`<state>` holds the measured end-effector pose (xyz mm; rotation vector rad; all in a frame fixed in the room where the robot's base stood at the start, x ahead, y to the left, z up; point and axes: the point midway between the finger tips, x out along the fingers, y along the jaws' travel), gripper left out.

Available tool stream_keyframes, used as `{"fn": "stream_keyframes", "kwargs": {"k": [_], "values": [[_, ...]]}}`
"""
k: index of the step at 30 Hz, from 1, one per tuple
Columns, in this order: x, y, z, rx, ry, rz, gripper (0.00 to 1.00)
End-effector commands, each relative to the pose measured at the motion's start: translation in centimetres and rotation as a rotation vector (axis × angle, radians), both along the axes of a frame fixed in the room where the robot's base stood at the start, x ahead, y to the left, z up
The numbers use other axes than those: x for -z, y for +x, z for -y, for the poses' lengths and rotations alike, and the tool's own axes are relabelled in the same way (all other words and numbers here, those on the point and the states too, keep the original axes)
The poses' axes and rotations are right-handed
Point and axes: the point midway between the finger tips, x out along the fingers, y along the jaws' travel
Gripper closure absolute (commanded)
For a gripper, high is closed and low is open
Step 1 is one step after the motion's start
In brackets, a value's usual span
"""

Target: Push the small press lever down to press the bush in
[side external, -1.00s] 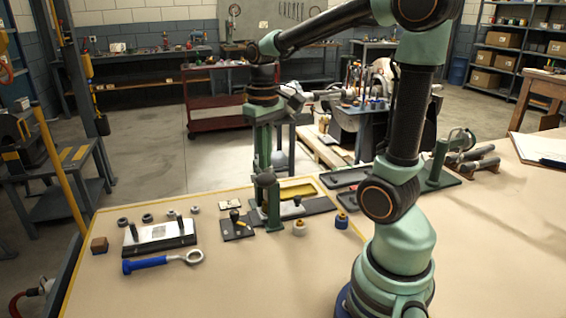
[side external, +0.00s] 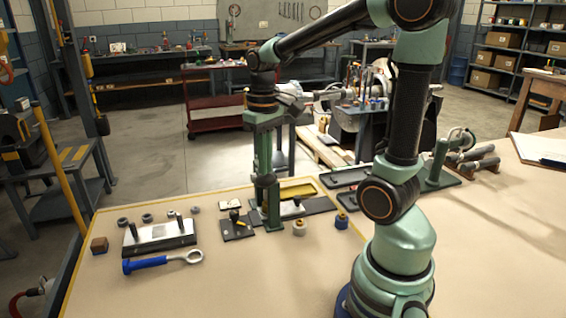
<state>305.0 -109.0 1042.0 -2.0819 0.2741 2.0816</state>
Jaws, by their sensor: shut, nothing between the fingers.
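The small press (side external: 272,208) is a green upright post on a dark base near the middle of the bench. My gripper (side external: 264,172) is shut and empty, pointing down at the top of the press. It overlaps the press head in this view, and I cannot tell whether it touches it. The press lever cannot be made out apart from the green parts there. The bush cannot be picked out inside the press. A silver part (side external: 291,209) lies beside the press post on the dark plate.
Left of the press is a dark plate with a black-knobbed clamp (side external: 235,216). Further left are a casing half (side external: 160,237) with pins, a blue-handled tool (side external: 150,264) and several rings. A yellow tray (side external: 298,191) lies behind.

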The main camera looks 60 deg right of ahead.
Motion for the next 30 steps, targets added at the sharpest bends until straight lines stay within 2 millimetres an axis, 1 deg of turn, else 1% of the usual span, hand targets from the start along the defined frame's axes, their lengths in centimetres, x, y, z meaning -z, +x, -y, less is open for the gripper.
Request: {"fn": "stream_keyframes", "kwargs": {"k": [15, 30], "values": [[0.86, -0.03, -0.01, 0.000, 0.001, -0.002, 1.00], [0.96, -0.04, -0.02, 0.000, 0.000, -0.001, 1.00]]}}
